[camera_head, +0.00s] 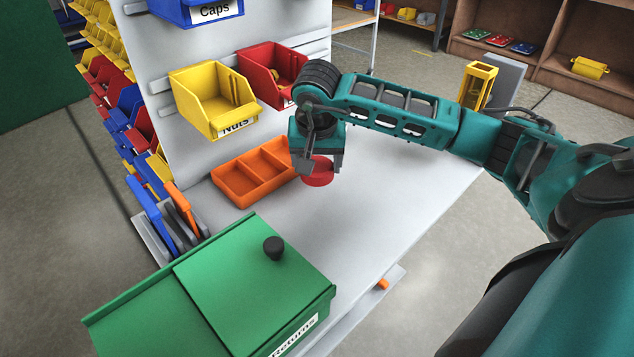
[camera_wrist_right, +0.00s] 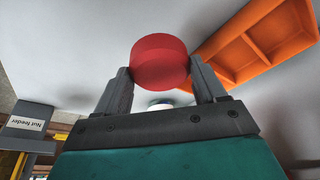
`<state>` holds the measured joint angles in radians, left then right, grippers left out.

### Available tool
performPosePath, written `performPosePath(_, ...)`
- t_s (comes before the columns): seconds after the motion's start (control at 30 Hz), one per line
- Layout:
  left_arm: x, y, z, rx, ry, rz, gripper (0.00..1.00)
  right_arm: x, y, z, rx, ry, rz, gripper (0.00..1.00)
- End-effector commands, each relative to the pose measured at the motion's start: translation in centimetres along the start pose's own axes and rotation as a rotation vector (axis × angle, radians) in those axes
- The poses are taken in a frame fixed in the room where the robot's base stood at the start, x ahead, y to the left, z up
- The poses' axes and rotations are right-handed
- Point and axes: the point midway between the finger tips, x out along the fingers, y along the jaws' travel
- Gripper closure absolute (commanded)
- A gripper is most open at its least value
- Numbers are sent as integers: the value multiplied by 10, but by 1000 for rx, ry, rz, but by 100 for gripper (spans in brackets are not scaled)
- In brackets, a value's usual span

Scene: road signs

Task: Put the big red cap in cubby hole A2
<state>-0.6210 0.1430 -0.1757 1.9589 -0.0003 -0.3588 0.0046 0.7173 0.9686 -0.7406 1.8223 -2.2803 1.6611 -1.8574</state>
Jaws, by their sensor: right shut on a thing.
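The big red cap (camera_head: 318,172) is a short red cylinder between the fingers of my right gripper (camera_head: 318,162), over the white table, just right of the orange divided tray. In the right wrist view the red cap (camera_wrist_right: 160,62) sits between the two grey fingertips of my right gripper (camera_wrist_right: 160,82), which is shut on it. I cannot tell whether the cap touches the table. No cubby hole labelled A2 can be read in either view. My left gripper is not in view.
An orange tray (camera_head: 252,172) with compartments lies beside my right gripper. Yellow (camera_head: 213,104) and red (camera_head: 268,75) bins hang on the back panel. A green lidded Returns box (camera_head: 250,275) stands in front. The table's right part (camera_head: 400,185) is clear. Shelves (camera_head: 545,45) stand at the far right.

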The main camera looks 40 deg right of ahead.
Motion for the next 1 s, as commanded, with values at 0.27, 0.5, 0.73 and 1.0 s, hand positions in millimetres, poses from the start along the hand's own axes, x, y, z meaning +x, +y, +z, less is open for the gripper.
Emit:
performPosePath(0.27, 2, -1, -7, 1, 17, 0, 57, 22, 0, 7, 0, -2, 0, 58)
performPosePath(0.5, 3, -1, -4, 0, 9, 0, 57, 52, 0, 16, 1, -1, -1, 58)
performPosePath(0.73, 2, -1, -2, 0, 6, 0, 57, 51, 0, 16, 0, 1, -1, 58)
performPosePath(1.0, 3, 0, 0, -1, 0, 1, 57, 54, 0, 17, 0, 0, 0, 15)
